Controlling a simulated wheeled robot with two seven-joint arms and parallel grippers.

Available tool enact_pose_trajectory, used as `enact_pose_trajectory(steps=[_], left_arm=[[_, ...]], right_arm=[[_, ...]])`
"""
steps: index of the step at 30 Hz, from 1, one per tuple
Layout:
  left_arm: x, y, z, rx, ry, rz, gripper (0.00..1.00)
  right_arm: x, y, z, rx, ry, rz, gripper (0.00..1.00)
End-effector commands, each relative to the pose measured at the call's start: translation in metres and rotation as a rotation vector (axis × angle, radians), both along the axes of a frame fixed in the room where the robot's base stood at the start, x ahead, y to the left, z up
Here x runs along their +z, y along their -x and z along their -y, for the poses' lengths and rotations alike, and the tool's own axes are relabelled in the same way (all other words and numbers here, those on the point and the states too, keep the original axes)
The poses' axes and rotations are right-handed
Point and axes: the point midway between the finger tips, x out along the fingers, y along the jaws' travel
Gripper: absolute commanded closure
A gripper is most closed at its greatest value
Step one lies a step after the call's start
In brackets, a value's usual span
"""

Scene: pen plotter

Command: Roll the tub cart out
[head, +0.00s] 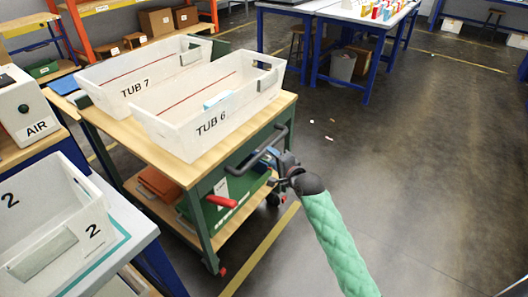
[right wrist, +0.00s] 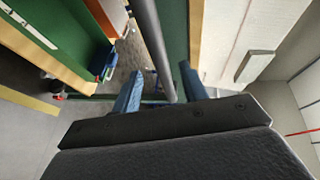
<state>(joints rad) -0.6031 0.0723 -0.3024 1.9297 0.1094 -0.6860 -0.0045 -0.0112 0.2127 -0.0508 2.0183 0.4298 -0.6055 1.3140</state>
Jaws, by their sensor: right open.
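The tub cart (head: 190,150) has a wooden top, green legs and a lower shelf. Tub 7 (head: 135,75) and tub 6 (head: 205,115) sit side by side on its top. A dark grey handle bar (head: 258,152) runs along the cart's right end. In the right wrist view, the bar (right wrist: 152,40) passes between the two open blue fingers (right wrist: 160,88). I cannot tell whether either finger touches it. My left gripper is not in view.
A red lever (head: 222,202) sticks out low on the cart's end. Tub 2 (head: 60,235) stands on a bench at near left, beside the AIR box (head: 25,105). A blue-legged table (head: 365,15) stands behind. The floor (head: 420,150) to the right is mostly clear.

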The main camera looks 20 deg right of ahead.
Motion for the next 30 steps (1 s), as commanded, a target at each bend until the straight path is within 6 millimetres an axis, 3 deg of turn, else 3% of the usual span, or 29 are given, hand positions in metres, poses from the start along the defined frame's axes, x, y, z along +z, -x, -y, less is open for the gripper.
enact_pose_trajectory(steps=[12,24,26,30], left_arm=[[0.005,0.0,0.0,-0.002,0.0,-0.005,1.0],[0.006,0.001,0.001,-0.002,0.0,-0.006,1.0],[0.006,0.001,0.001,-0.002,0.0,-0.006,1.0],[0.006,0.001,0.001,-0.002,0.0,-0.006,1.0]], right_arm=[[-0.01,-0.052,-0.014,-0.001,0.002,0.0,0.57],[-0.011,-0.059,-0.016,-0.001,0.003,0.0,0.57],[-0.011,-0.059,-0.016,-0.001,0.003,0.0,0.65],[-0.012,-0.059,-0.016,-0.001,0.003,0.0,0.92]])
